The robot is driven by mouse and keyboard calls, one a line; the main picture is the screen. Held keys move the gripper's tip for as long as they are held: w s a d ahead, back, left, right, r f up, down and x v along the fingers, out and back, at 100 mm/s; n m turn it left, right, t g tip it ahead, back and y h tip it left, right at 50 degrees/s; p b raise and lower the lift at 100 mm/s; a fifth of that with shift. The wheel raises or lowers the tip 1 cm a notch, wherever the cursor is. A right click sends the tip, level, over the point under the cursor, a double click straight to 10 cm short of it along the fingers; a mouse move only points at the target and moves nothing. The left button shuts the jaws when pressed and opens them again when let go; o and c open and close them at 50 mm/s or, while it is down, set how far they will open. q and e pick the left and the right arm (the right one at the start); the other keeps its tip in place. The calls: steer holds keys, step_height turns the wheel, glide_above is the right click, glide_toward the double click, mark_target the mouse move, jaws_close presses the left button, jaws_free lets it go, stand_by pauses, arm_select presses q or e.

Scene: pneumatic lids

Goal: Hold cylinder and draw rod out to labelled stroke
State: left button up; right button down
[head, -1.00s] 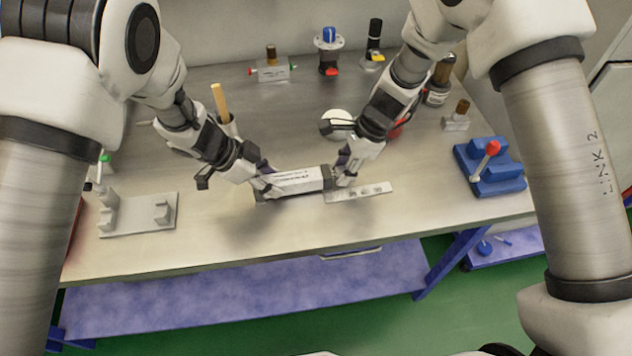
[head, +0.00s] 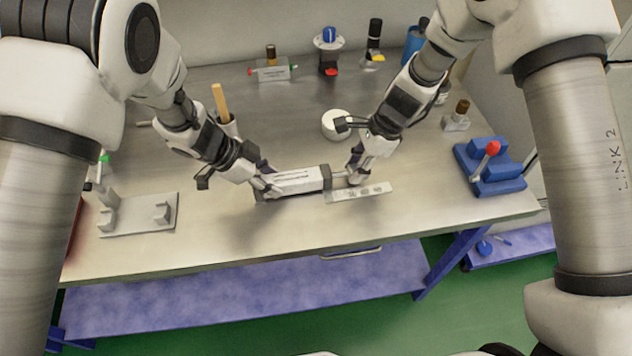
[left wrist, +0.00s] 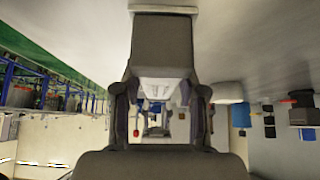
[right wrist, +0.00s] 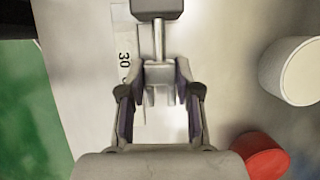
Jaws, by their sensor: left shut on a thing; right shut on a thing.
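The white cylinder (head: 292,181) with dark end caps lies low over the middle of the bench. My left gripper (head: 268,187) is shut on its left end; in the left wrist view a dark end block (left wrist: 162,45) fills the space ahead of the fingers. My right gripper (head: 354,174) is shut on the rod's end block (right wrist: 158,74). A short length of metal rod (right wrist: 159,40) shows between that block and the dark end cap (right wrist: 157,8). A pale labelled strip (head: 362,191) lies beside the rod; "30" is readable in the right wrist view (right wrist: 124,60), the other marks are partly hidden.
A grey cradle plate (head: 137,222) lies at left. A blue fixture with a red knob (head: 490,170) stands at right. The front of the bench is clear.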

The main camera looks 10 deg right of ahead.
steer(key=c, duration=0.8)
jaws_free()
steer(key=v, duration=0.6)
arm_select(q)
steer(key=o, duration=1.1)
steer(key=shift+o, duration=0.2)
arm_select(e)
steer(key=v, duration=1.2)
steer(key=shift+d, duration=0.1)
